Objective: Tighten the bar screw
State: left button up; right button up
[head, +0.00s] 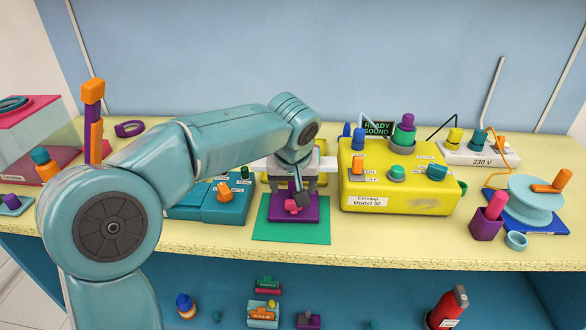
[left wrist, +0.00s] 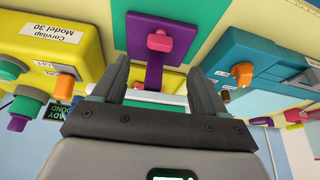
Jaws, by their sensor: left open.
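A pink-red screw knob (head: 292,206), the likeliest bar screw, sits on a purple block (head: 312,213) on a green mat (head: 265,230) near the table's front edge. In the left wrist view the knob (left wrist: 161,41) stands on a purple plate (left wrist: 185,30), with a purple bar running from it between my fingers. My left gripper (head: 297,186) is open just behind and above the knob in the head view. Its two fingers (left wrist: 158,70) are spread, apart from the knob, with nothing gripped. How tight the screw is cannot be told. My right gripper is out of view.
A yellow box (head: 400,203) marked Model 30 stands close on the right. A blue-teal box (head: 222,210) with an orange knob stands close on the left. A teal spool (head: 535,200) and a power strip (head: 475,153) are further right. Several small things lie on the shelf below.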

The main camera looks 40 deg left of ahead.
pick_arm(q)
jog(key=v, duration=0.6)
jog(key=shift+r, duration=0.3)
jog(key=shift+s+d, duration=0.1)
